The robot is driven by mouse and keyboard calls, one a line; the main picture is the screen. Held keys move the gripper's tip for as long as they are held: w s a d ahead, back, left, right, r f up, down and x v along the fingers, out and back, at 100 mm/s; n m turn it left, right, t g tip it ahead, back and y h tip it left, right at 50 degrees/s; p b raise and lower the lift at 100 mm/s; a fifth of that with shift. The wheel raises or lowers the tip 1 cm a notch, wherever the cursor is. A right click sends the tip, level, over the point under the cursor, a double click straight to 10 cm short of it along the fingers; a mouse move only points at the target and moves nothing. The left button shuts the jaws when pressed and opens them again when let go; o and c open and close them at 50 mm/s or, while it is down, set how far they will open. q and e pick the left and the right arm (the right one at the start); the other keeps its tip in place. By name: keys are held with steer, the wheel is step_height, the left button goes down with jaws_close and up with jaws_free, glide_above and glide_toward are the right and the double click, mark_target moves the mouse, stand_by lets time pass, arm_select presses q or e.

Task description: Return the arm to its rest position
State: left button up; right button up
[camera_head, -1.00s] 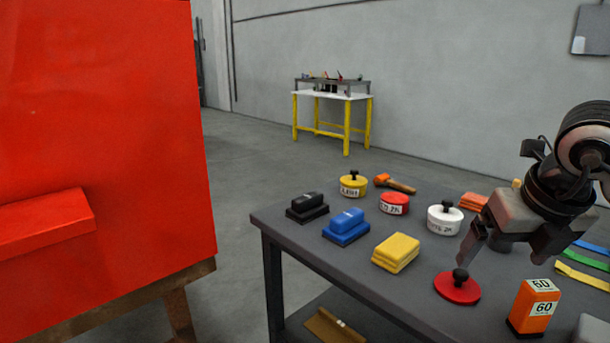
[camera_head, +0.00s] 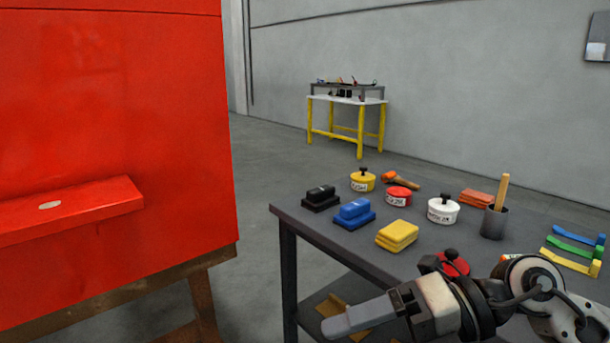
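My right arm comes in from the lower right, and its gripper (camera_head: 335,325) points left in front of the near edge of the grey table (camera_head: 300,213). The fingers show side-on as one grey shape, so I cannot tell whether they are open or shut. No held object shows at them. The forearm covers part of the table's near right side and partly hides a red disc with a black knob (camera_head: 458,266). My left gripper is not in view.
A large red panel with a ledge (camera_head: 90,208) stands on a wooden support (camera_head: 200,300) at left. The table holds black, blue (camera_head: 354,213) and yellow (camera_head: 397,235) blocks, round tins (camera_head: 443,209), a grey cup (camera_head: 494,222) and coloured strips (camera_head: 570,246). Floor shows between panel and table.

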step_height(320, 180, up, 4)
steer(key=a+m+t+y, duration=0.3)
steer(key=m+t+y, duration=0.1)
steer(key=m+y, duration=0.3)
steer(key=w+d+f+m+t+h+p, duration=0.1)
steer(key=w+d+f+m+t+h, duration=0.1)
steer(key=d+f+m+t+h, duration=0.55)
steer(key=w+f+m+t+h, duration=0.35)
steer(key=m+t, duration=0.45)
steer(key=m, duration=0.7)
steer(key=s+d+f+m+g+h, duration=0.1)
steer(key=s+f+m+g+h, duration=0.2)
steer(key=s+f, duration=0.3)
steer(key=s+d+f+m+g+h, duration=0.1)
steer(key=s+f+m+g+h, duration=0.2)
steer(key=f, duration=0.9)
steer(key=s+m+g, duration=0.1)
steer(key=s+g, duration=0.1)
steer(key=s, duration=0.1)
steer(key=shift+d+f+p, duration=0.15)
steer(key=shift+d+p, duration=0.2)
